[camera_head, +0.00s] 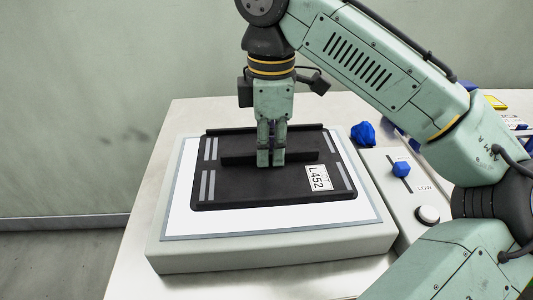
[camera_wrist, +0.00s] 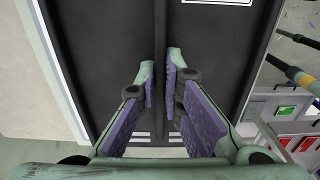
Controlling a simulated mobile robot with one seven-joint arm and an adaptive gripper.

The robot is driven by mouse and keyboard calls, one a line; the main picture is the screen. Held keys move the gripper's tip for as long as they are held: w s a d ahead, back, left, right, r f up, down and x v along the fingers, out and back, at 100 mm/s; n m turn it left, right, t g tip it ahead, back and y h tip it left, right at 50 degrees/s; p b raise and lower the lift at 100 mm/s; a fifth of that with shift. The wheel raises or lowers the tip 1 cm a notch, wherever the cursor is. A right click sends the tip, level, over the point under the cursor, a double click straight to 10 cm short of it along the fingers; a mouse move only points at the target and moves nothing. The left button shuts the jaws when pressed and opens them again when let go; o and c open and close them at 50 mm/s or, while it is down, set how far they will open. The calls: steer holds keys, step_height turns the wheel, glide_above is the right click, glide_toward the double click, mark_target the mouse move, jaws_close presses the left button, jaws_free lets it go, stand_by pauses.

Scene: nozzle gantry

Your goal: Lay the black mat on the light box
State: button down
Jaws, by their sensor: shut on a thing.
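The black mat (camera_head: 240,187) lies flat over the bright white panel of the light box (camera_head: 180,258), or just above it; I cannot tell whether they touch. The mat has grey stripes, a label reading L452 and a raised black rib across its middle. My gripper (camera_head: 271,160) points down at the middle of the mat and is shut on this rib. In the wrist view, the fingers (camera_wrist: 160,85) stand on both sides of the rib, with the mat (camera_wrist: 100,60) filling most of the picture. White panel shows around the mat, widest at the front.
A grey control unit with a blue slider knob (camera_head: 402,169) and a round dial (camera_head: 427,214) stands right of the light box. A blue lump (camera_head: 363,133) lies behind it. My arm covers part of the table's right side. The table (camera_head: 130,268) is bare at the left.

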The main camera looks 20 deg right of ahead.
steer(key=shift+w, duration=0.7)
steer(key=f, duration=0.1)
steer(key=f+p, duration=0.1)
steer(key=f, duration=0.1)
steer(key=shift+w+d, duration=0.1)
steer(key=shift+w, duration=0.2)
steer(key=shift+f, duration=0.3)
steer(key=shift+f, duration=0.1)
steer(key=c, duration=1.7)
jaws_free()
steer(key=shift+f, duration=0.1)
step_height(320, 180, up, 11)
steer(key=p, duration=0.6)
steer(key=shift+r, duration=0.7)
